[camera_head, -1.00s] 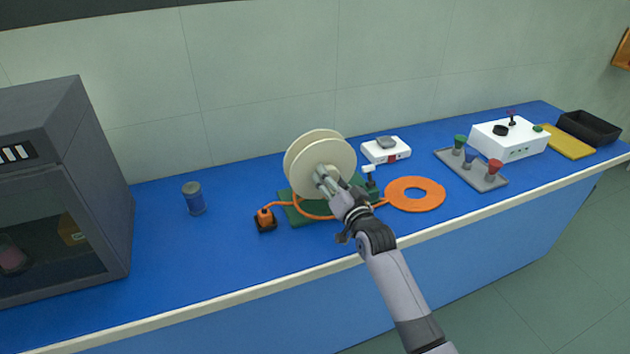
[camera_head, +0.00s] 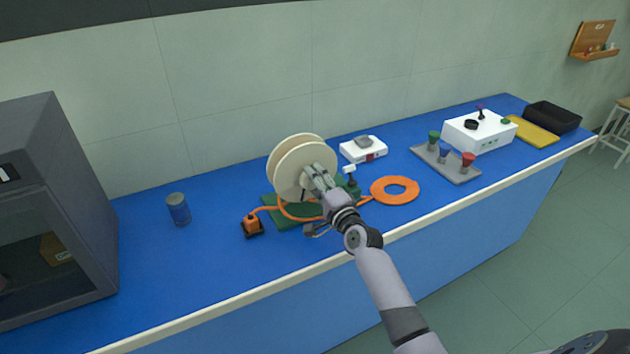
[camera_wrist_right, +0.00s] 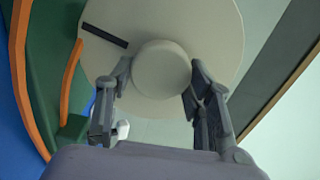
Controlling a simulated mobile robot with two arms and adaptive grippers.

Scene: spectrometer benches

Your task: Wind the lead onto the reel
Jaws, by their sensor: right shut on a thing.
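The cream reel (camera_head: 286,166) stands upright on a green base (camera_head: 285,217) on the blue bench. My right gripper (camera_head: 309,179) is shut on the round knob (camera_wrist_right: 160,68) at the centre of the reel's front disc (camera_wrist_right: 215,28), with one finger on each side. A dark slot shows in the disc beside the knob. The orange lead (camera_head: 267,208) runs across the base, from an orange plug block (camera_head: 252,225) on the left to a flat coil (camera_head: 396,181) on the right. How much lead is on the reel is hidden. My left gripper is out of view.
Behind is a small white device (camera_head: 352,153). To the right are a grey tray (camera_head: 462,178) with coloured funnels, a white box (camera_head: 466,137), a yellow mat (camera_head: 533,134) and a black bin (camera_head: 560,120).

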